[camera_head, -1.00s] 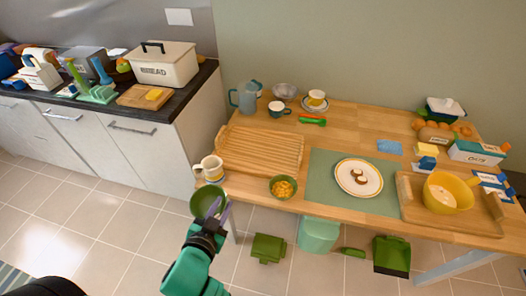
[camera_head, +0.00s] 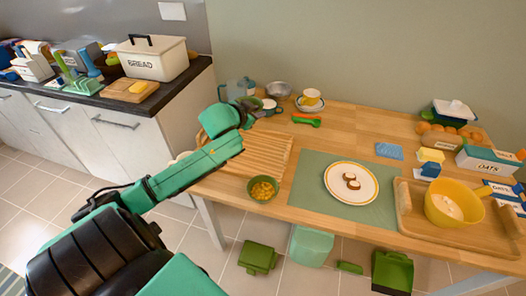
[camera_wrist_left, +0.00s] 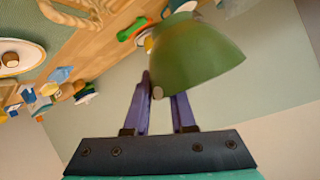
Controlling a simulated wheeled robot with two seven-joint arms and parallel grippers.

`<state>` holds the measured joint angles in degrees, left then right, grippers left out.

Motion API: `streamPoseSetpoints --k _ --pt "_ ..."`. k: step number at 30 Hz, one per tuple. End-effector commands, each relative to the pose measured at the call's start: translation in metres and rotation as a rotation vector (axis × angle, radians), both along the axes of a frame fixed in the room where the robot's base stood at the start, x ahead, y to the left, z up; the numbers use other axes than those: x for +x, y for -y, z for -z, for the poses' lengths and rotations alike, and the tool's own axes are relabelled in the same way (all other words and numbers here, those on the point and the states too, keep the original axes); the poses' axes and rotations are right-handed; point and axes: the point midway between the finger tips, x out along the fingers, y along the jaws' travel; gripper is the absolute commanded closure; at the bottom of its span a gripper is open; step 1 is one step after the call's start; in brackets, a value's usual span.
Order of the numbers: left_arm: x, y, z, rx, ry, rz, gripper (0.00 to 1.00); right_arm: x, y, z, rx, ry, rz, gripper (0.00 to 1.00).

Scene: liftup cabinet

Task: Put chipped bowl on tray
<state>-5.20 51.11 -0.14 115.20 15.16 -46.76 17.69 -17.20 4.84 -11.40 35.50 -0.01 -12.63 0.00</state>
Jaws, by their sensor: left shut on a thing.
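My left gripper (camera_head: 244,112) is over the back left of the wooden table, mostly hidden behind my green arm in the head view. In the left wrist view its purple fingers (camera_wrist_left: 160,88) are shut on the rim of a green bowl (camera_wrist_left: 197,52). A small pale spot shows on the bowl's rim beside a finger. The bowl is tilted and held clear of the table. A wooden tray (camera_head: 405,222) lies at the table's right, with a yellow bowl (camera_head: 447,203) on it. My right gripper is not in view.
A ribbed wooden board (camera_head: 266,160) lies under my arm. A small green bowl of yellow food (camera_head: 262,190) stands at the front edge. A plate (camera_head: 335,171) lies on the green mat (camera_head: 312,203). A pitcher, metal bowl (camera_head: 279,90) and cups crowd the back left.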

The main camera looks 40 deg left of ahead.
Motion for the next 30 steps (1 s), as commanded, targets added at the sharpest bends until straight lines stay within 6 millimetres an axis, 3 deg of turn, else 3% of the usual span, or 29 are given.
streamPoseSetpoints --k 1,9,18,21,29,30 --pt "-0.001 0.0 0.02 -0.005 -0.007 -0.001 1.0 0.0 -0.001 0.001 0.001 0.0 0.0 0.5" --pt "-0.001 0.001 0.11 -0.006 -0.003 -0.001 1.0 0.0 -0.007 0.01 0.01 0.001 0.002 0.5" --pt "-0.001 0.001 0.168 -0.002 -0.002 0.002 1.0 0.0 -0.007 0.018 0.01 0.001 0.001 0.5" --pt "0.0 0.002 0.178 0.0 0.001 0.004 1.0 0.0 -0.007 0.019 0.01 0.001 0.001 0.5" --pt "0.0 0.002 0.179 0.0 0.001 0.004 1.0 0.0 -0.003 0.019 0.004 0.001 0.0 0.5" --pt "-0.001 0.002 0.181 0.0 -0.001 0.003 0.73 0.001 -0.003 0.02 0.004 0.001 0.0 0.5"
